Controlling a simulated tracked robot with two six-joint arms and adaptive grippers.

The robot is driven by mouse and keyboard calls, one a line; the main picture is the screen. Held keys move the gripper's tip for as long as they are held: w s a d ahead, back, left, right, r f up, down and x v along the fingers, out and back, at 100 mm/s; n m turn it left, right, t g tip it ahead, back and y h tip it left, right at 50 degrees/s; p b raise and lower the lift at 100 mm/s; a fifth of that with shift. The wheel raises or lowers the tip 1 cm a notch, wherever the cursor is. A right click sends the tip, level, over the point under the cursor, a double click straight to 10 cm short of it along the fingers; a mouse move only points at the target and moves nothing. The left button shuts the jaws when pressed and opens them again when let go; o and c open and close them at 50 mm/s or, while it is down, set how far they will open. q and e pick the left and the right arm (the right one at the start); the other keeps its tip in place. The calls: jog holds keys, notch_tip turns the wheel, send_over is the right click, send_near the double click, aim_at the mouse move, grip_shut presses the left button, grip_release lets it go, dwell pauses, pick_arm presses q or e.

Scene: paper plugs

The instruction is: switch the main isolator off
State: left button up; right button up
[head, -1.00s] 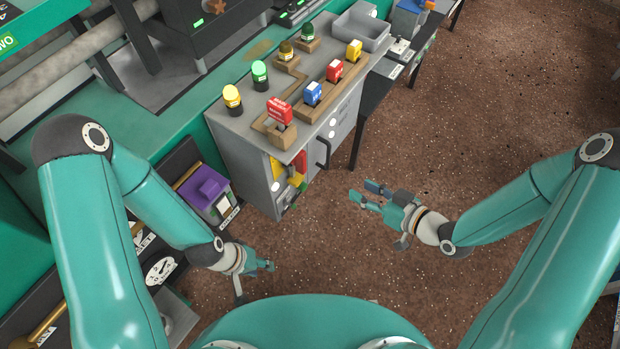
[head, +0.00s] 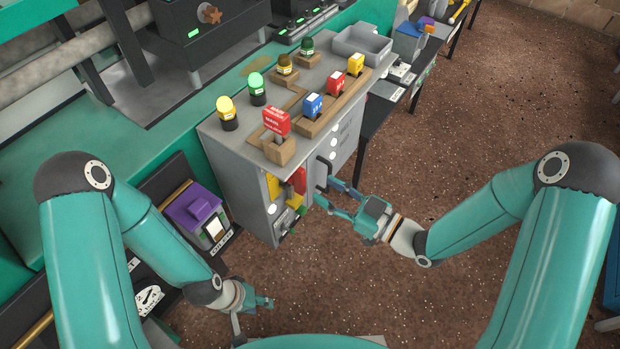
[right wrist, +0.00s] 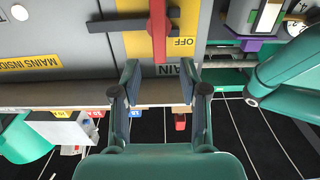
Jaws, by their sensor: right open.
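The main isolator has a red handle (head: 298,180) on a yellow plate (head: 272,186) on the cabinet's front face. In the right wrist view the red handle (right wrist: 157,30) stands vertical in the picture, across a dark bar, beside an upside-down "OFF" label (right wrist: 183,42). My right gripper (head: 326,192) is open and empty, close in front of the cabinet, to the right of the handle. Its fingertips (right wrist: 159,75) frame the space just below the handle's end in the wrist view, apart from it. My left gripper (head: 266,302) hangs low at the left; its jaw opening is unclear.
The grey cabinet (head: 240,172) carries a red "MAIN" plug (head: 276,121), several coloured plugs and lamps, and a grey tray (head: 362,45). A dark door handle (head: 323,172) is near my right gripper. A purple-topped device (head: 193,208) stands left. Floor at right is clear.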

aim_at(304, 178)
jog(key=x, duration=0.6)
jog(key=shift+c, duration=0.2)
grip_shut()
